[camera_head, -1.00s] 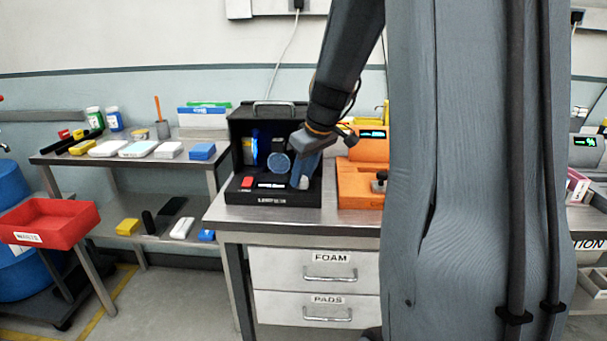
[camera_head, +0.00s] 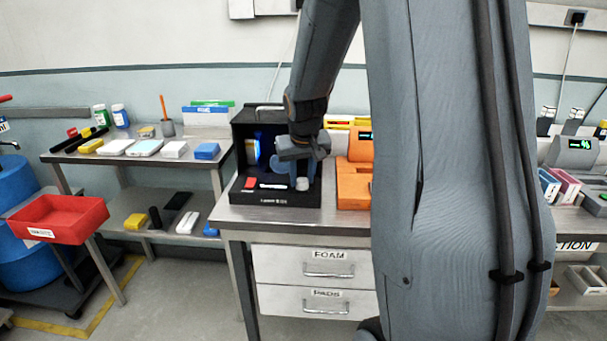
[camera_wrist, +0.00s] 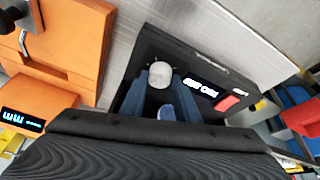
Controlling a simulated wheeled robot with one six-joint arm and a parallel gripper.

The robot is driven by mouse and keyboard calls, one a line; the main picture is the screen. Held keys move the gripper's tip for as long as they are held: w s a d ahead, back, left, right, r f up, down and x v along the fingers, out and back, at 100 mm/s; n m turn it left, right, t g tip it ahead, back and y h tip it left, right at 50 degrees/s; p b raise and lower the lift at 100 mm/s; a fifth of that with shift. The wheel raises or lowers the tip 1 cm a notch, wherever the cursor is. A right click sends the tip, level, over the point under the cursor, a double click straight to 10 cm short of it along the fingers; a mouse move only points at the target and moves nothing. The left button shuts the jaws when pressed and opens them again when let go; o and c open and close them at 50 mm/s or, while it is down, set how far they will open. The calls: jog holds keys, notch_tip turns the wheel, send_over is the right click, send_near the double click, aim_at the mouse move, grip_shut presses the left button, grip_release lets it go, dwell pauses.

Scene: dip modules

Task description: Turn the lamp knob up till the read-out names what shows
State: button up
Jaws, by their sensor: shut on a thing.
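The black lamp box (camera_head: 241,150) stands open-fronted on the steel bench, with a blue glow inside. Its pale lamp knob (camera_wrist: 160,74) sits on the front panel, and its top shows between my gripper's blue fingers. My gripper (camera_head: 300,176) is shut on the knob from above, tilted over the box front. The lit white read-out (camera_wrist: 200,87) lies beside the knob; its lettering is too small to read. It also shows in the head view (camera_head: 270,185). A red button (camera_wrist: 229,102) lies beyond it. My gripper hides part of the box inside.
An orange unit (camera_head: 352,188) with a green display stands close to the right of the box. A side table (camera_head: 70,157) at left holds several small boxes. A red bin (camera_head: 60,222) stands at far left. My arm blocks much of the right side.

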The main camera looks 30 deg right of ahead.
jog(key=shift+w+f+m+h+b, duration=0.15)
jog(key=shift+m+h+b, duration=0.25)
jog(key=shift+m+b, duration=0.9)
jog(key=shift+m+g+b, duration=0.3)
jog(key=shift+g+b, duration=0.1)
jog(key=shift+b, duration=0.5)
jog(key=o, duration=1)
jog(key=shift+o, duration=0.2)
jog(key=shift+r, duration=0.2)
jog(key=v, duration=0.7)
jog(key=shift+s+a+r+b, duration=0.25)
jog(key=shift+r+b, duration=0.05)
jog(key=shift+b, duration=0.1)
